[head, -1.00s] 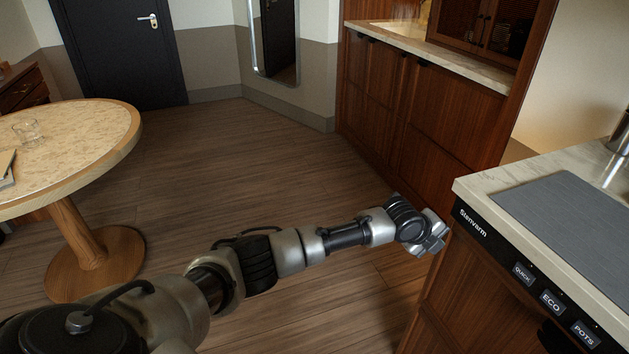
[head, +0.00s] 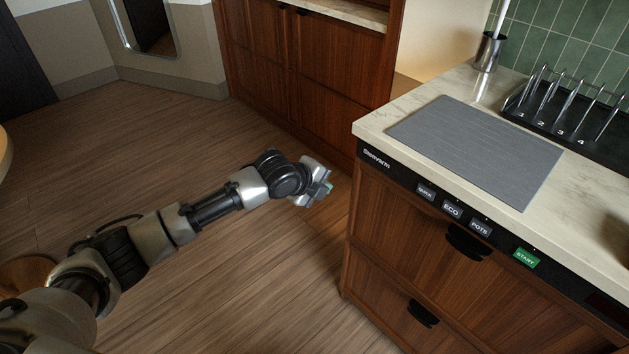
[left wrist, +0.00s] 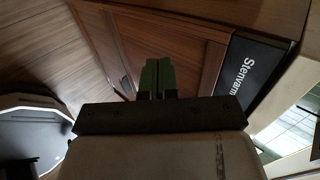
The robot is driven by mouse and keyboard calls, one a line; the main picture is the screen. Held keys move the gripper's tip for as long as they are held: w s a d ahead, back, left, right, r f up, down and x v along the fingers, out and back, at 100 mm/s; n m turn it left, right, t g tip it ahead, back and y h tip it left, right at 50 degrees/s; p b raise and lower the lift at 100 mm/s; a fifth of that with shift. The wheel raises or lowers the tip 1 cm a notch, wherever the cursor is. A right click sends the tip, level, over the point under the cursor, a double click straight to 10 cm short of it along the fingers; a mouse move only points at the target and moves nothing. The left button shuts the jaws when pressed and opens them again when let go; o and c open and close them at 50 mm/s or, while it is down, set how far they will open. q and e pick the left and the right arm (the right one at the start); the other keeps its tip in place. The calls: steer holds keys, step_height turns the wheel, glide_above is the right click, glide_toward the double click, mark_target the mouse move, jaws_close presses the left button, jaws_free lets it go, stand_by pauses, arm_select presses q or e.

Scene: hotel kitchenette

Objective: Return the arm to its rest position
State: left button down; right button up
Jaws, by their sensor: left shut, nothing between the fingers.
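My left arm reaches in from the lower left in the head view, over the wooden floor. My left gripper (head: 326,188) is at the left of the counter, apart from the dishwasher front. In the left wrist view its green fingertips (left wrist: 158,76) are together with nothing between them. Wooden cabinet panels and the black "Stenvarm" strip show behind the fingers there. My right arm and gripper are not in view.
The dishwasher (head: 450,245) has a black button panel (head: 452,209) and two dark handles. A grey mat (head: 475,150) and a black slotted rack (head: 565,115) lie on the counter (head: 388,118). Brown cabinets (head: 310,60) stand behind.

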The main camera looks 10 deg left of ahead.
arm_select(q)
steer(key=s+a+f+n+g+y+p, duration=0.15)
steer(key=s+a+f+n, duration=0.3)
steer(key=f, duration=0.45)
steer(key=s+a+f+n+y+p, duration=0.1)
steer(key=s+a+f+n+p, duration=0.15)
steer(key=s+f+n, duration=0.5)
steer(key=s+a+f+n+y+p, duration=0.1)
steer(key=s+a+f+n+p, duration=0.2)
steer(key=f, duration=0.8)
steer(key=s+f+n+g, duration=0.1)
steer(key=s+f, duration=0.3)
steer(key=s, duration=0.9)
steer(key=s+a+f+n+g+y+p, duration=0.1)
steer(key=s+f+n, duration=0.3)
steer(key=s, duration=0.8)
steer(key=s+f+n+g, duration=0.2)
steer(key=s+f, duration=0.3)
steer(key=s, duration=0.8)
steer(key=shift+s+a+g+y+p, duration=0.15)
steer(key=shift+s+g+y+p, duration=0.2)
steer(key=shift+g, duration=0.3)
